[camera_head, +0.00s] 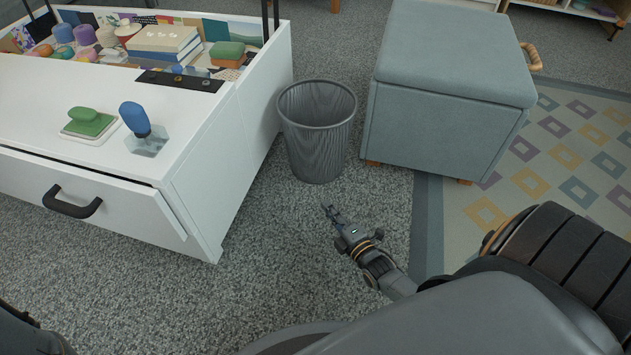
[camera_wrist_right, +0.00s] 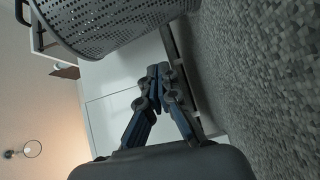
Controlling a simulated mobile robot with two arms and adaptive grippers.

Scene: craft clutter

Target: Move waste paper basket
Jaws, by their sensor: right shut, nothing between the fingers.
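The waste paper basket (camera_head: 318,140) is a dark grey perforated bin. It stands upright on the carpet between the white cabinet and the grey-blue ottoman, and its inside looks empty. My right gripper (camera_head: 328,208) is just in front of the basket, low over the carpet, shut and empty. In the right wrist view the basket (camera_wrist_right: 110,28) fills the upper left, and the shut fingertips (camera_wrist_right: 160,70) are close below it. I cannot tell whether they touch it. My left gripper does not show.
The white cabinet (camera_head: 213,190) with a partly open drawer (camera_head: 95,205) stands left, craft items on top. The ottoman (camera_head: 445,125) stands right, beside a patterned rug (camera_head: 560,165). Grey carpet (camera_head: 265,270) is clear in front of the basket.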

